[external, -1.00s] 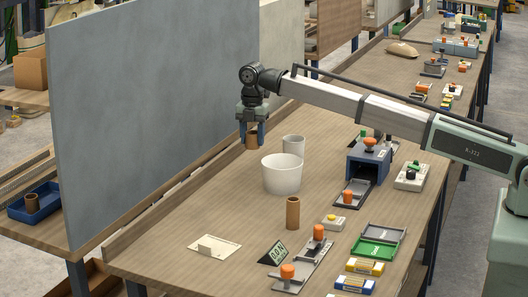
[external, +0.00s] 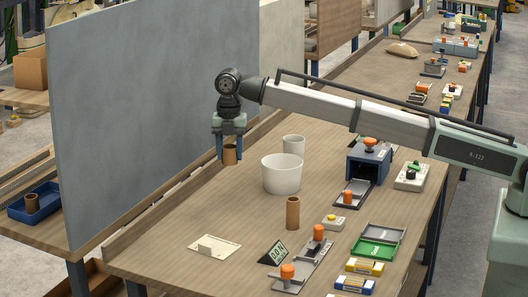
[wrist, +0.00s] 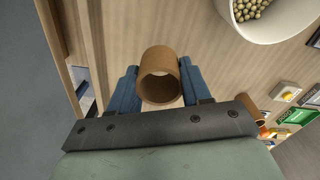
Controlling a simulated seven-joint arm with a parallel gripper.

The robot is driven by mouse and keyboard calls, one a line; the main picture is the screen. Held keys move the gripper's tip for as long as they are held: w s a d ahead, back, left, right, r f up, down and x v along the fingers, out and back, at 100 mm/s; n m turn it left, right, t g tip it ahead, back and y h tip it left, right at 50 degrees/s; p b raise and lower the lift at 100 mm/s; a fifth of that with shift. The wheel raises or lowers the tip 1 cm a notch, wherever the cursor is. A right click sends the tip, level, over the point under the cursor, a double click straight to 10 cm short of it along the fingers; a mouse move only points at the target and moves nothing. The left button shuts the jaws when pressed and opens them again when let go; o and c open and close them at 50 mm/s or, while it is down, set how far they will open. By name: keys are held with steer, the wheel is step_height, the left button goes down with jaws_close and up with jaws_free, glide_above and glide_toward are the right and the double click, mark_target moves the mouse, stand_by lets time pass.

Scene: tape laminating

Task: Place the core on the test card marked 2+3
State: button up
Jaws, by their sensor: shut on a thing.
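My gripper (external: 230,157) has its blue fingers shut on a brown cardboard core (external: 230,154), held in the air over the left side of the bench, near the grey panel. In the wrist view the hollow core (wrist: 159,58) sits between the two fingers, with its open end towards the camera. A white card (external: 214,247) with a small pale block on it lies near the bench front. A small black tilted sign (external: 273,254) with green characters stands to its right. I cannot read 2+3 on either. A second brown core (external: 292,213) stands upright on the bench.
A large white bowl (external: 282,175) and a smaller white cup (external: 293,145) stand right of my gripper. The wrist view shows round pellets in a white container (wrist: 270,14). Orange-knobbed fixtures (external: 303,264) and a green tray (external: 376,248) fill the right. Bare bench surrounds the card.

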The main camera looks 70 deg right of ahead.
mark_target(214, 247)
steer(key=s+a+n, duration=0.1)
steer(key=s+a, duration=0.2)
steer(key=a, duration=0.7)
steer(key=s+a+n, duration=0.1)
steer(key=s+a, duration=0.3)
steer(key=a, duration=0.6)
steer(key=s+a+n, duration=0.1)
steer(key=s+a, duration=0.2)
steer(key=a, duration=0.7)
steer(key=shift+w+d+f+m, duration=0.1)
steer(key=shift+f+m, duration=1.2)
steer(key=shift+f, duration=1.05)
steer(key=shift+d+f+m, duration=0.1)
steer(key=shift+f+m, duration=1.2)
steer(key=shift+f, duration=1.05)
steer(key=shift+f, duration=0.1)
steer(key=o, duration=1)
step_height(214, 247, up, 12)
steer(key=shift+r, duration=0.1)
